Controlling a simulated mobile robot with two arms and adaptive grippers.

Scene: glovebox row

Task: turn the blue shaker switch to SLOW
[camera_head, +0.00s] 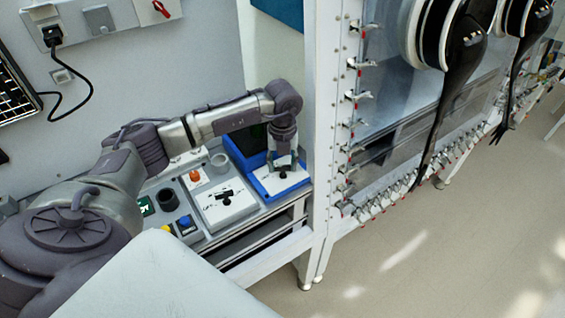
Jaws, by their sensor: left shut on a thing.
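The blue shaker (264,190) stands at the right end of the bench shelf, beside the glovebox frame post. It has a blue body and a pale top face with a small dark switch (283,176) on it. My left gripper (284,167) comes down from above onto this face, its fingers closed at the switch. The fingers partly cover the switch, and its setting and any SLOW label are too small to read. My right gripper is not in view.
A white box with a black switch (224,206) stands left of the shaker. The glovebox with clamps and black gloves (455,75) stands right. The floor there is clear.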

